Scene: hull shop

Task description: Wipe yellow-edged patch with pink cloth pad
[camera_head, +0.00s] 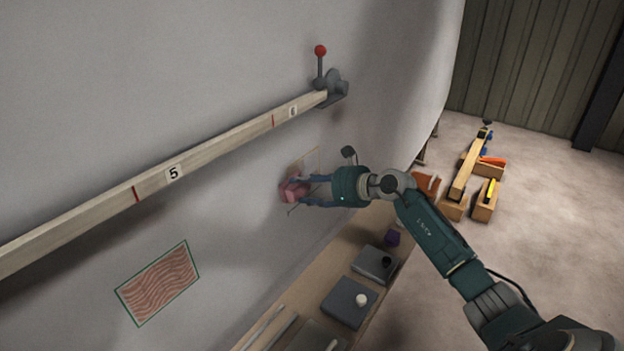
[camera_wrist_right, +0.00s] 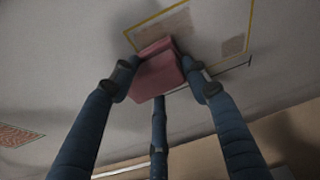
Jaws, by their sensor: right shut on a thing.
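My right gripper (camera_head: 310,191) is shut on the pink cloth pad (camera_head: 291,193) and holds it up at the grey hull wall. In the right wrist view the pad (camera_wrist_right: 158,76) sits between the fingers of the gripper (camera_wrist_right: 165,82), over the lower left part of the yellow-edged patch (camera_wrist_right: 211,62). Inside the yellow outline two faint brownish areas show, one beside the pad and one above it. In the head view the patch (camera_head: 313,160) is partly hidden behind the pad and gripper. I cannot tell whether the pad touches the wall. My left gripper is not in view.
A green-edged patch with wavy red marks (camera_head: 158,283) is lower left on the wall. A wooden rail (camera_head: 220,145) with numbers crosses above, ending at a red-knobbed lever (camera_head: 320,52). Below my right arm, a bench (camera_head: 268,317) holds dark boxes (camera_head: 349,303).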

